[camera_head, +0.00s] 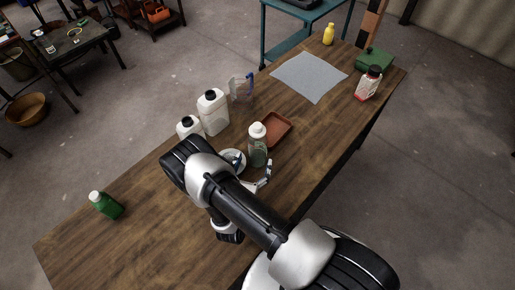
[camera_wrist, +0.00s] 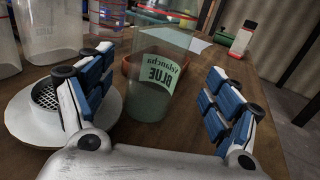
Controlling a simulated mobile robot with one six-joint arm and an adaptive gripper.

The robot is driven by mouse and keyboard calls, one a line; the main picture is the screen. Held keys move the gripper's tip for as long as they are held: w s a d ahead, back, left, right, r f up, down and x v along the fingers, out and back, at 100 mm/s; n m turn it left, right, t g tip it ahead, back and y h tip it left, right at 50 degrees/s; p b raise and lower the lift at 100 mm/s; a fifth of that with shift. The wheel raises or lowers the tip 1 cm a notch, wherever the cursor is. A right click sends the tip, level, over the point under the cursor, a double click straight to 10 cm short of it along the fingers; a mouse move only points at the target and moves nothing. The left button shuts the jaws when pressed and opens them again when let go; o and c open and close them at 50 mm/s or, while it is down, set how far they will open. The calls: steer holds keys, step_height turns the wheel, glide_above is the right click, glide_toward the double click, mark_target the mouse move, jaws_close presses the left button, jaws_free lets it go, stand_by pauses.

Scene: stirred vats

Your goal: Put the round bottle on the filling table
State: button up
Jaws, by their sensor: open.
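The round bottle (camera_head: 258,148) is clear with a white cap and stands upright on the wooden table (camera_head: 180,222). In the wrist view the bottle (camera_wrist: 158,98) shows a pale green label with mirrored lettering, including "BLUE"; its top is cut off. My gripper (camera_wrist: 155,85) is open, with one blue-padded finger on each side of the bottle and visible gaps. In the head view my gripper (camera_head: 252,172) is low beside the bottle, partly hidden by my arm. I cannot tell which table is the filling table.
A white dish (camera_wrist: 30,125) with a strainer is close to the left finger. A brown tray (camera_head: 276,130) is just behind the bottle. White jugs (camera_head: 212,112) stand to the left. A grey mat (camera_head: 308,77) lies farther back. A green bottle (camera_head: 106,206) stands at the left end.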

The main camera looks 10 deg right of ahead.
steer(key=shift+f+b+x, duration=0.2)
steer(key=shift+b+x, duration=0.35)
steer(key=shift+x, duration=2.65)
steer(key=shift+w+a, duration=0.1)
steer(key=shift+a, duration=0.1)
steer(key=c, duration=1.6)
